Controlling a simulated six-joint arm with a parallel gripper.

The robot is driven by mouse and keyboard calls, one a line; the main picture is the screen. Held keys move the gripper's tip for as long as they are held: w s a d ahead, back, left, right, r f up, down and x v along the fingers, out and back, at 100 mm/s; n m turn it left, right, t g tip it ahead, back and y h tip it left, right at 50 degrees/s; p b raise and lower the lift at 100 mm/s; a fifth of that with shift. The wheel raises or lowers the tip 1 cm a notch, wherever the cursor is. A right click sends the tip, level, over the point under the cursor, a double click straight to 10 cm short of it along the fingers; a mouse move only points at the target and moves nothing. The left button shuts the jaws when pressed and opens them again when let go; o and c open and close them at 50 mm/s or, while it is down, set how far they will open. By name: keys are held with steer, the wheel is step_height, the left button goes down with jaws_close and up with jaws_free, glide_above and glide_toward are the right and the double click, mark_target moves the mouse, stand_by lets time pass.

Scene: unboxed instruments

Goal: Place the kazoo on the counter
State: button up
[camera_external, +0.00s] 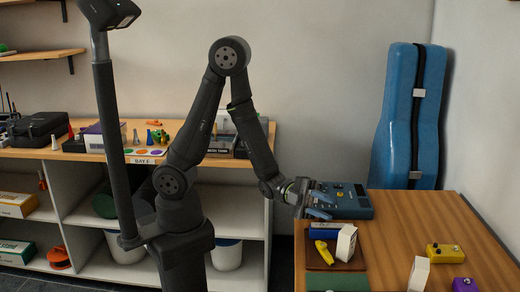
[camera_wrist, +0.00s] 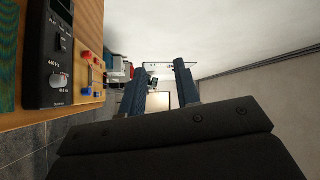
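A small yellow object that looks like the kazoo (camera_external: 325,252) lies on a dark brown mat or tray (camera_external: 352,265) on the wooden counter (camera_external: 390,232) at the right. It is beside a small white box (camera_external: 346,242). My gripper (camera_external: 320,203) is above the counter's back left part, above and behind the yellow object and apart from it. The wrist view shows the two dark fingers of my gripper (camera_wrist: 161,88) spread apart with nothing held between them. The yellow object cannot be made out in the wrist view.
A blue block-like item (camera_external: 325,231) lies behind the kazoo, and a dark blue device (camera_external: 350,203) stands near my gripper. Another white box (camera_external: 418,274), a yellow pedal (camera_external: 444,253) and a purple one (camera_external: 464,284) stand further right. The counter's middle is clear. A blue instrument case (camera_external: 400,120) stands behind.

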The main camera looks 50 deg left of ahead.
steer(key=w+a+f+n+t+y, duration=0.1)
steer(key=a+f+n+t+y, duration=0.2)
steer(key=a+n+t, duration=0.65)
steer(key=a+f+n+t+y, duration=0.3)
steer(key=n+t+y, duration=0.1)
steer(key=n, duration=1.1)
glide_toward(314, 250)
step_height(314, 250, up, 2)
steer(key=w+d, duration=0.2)
steer(key=w, duration=0.1)
steer(key=shift+m, duration=0.25)
steer(key=x, duration=0.6)
steer(key=shift+d+r, duration=0.3)
steer(key=shift+r, duration=0.05)
steer(key=shift+c, duration=0.2)
jaws_close()
